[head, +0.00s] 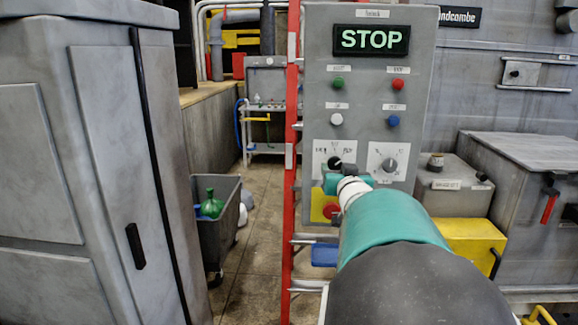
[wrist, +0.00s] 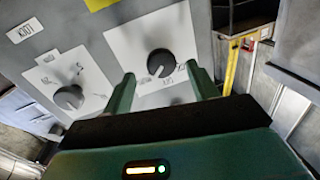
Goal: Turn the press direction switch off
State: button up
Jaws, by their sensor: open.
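The grey control panel (head: 318,100) carries two black rotary knobs on white plates. My gripper (head: 338,172) is at the left knob (head: 334,163) and partly covers it. In the wrist view this knob (wrist: 160,63) lies between my two open green fingers (wrist: 161,76), one on each side, with gaps showing. I cannot tell whether the tips reach past its face. The other knob (head: 389,164) is free; it also shows in the wrist view (wrist: 68,97). The plate lettering is too small to tell which knob is the press direction switch.
Above the knobs are green, red, white and blue buttons and a lit STOP sign (head: 371,40). A red button (head: 331,210) on yellow sits below my gripper. A grey cabinet (head: 90,170) stands left, a bin (head: 222,232) beyond it. A red post (head: 292,150) borders the panel.

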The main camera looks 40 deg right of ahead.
aim_at(336, 165)
jog(key=shift+x, duration=1.5)
jog(key=shift+a, duration=0.1)
jog(key=c, duration=1)
jog(key=shift+n, duration=0.3)
jog(key=n, duration=0.4)
jog(key=shift+g, duration=0.4)
jog(key=n, duration=0.4)
jog(key=shift+w+r+g, duration=0.1)
jog(key=shift+g, duration=0.3)
jog(key=shift+n, duration=0.4)
